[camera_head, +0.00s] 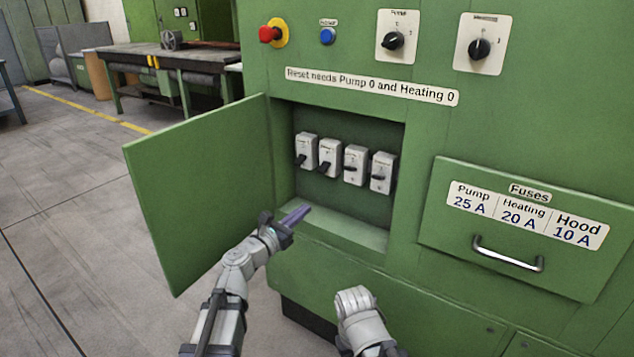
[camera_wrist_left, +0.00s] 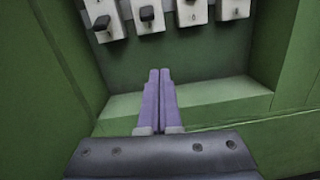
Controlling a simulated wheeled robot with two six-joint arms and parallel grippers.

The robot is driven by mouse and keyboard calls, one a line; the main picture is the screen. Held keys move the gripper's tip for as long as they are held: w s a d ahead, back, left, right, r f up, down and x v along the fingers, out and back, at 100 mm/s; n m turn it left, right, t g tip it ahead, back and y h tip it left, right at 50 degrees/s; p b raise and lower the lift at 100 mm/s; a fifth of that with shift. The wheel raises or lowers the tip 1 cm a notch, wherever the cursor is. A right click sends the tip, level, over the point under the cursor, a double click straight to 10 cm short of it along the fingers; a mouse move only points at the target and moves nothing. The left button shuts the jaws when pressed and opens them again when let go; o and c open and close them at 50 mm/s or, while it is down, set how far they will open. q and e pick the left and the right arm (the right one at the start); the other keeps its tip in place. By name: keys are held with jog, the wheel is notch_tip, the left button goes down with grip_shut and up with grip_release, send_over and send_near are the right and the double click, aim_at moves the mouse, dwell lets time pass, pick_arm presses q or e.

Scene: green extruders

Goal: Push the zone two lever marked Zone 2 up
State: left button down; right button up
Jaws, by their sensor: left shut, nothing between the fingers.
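Several white lever switches with black handles hang in a row in the open recess of the green cabinet. Their small labels are too small to read, so I cannot tell which is marked Zone 2. In the head view, the two left levers, the first (camera_head: 306,151) and second (camera_head: 329,157), have handles sitting low; the third (camera_head: 355,165) and fourth (camera_head: 382,173) have handles nearer mid-height. My left gripper (camera_head: 304,208) is shut and empty, its purple fingers below the row. In the left wrist view, its fingertips (camera_wrist_left: 160,72) point toward the switches, apart from them.
The recess door (camera_head: 200,190) stands open at the left. The recess ledge (camera_head: 345,232) lies beneath the switches. A fuse drawer with a handle (camera_head: 508,256) is at the right. Knobs, a red button (camera_head: 270,34) and a blue button (camera_head: 327,36) sit above.

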aim_at(324, 167)
pick_arm(q)
jog(key=shift+w+a+r+n, duration=0.25)
jog(key=shift+a+n, duration=0.1)
jog(key=shift+n, duration=0.25)
jog(key=shift+d, duration=0.1)
jog(key=f+x, duration=0.1)
jog(key=x, duration=0.9)
jog(key=r+p, duration=0.1)
jog(key=s+r+p, duration=0.1)
jog(key=r+p, duration=0.1)
jog(key=a+r+p, duration=0.1)
jog(key=r, duration=0.1)
jog(key=shift+s+p, duration=0.3)
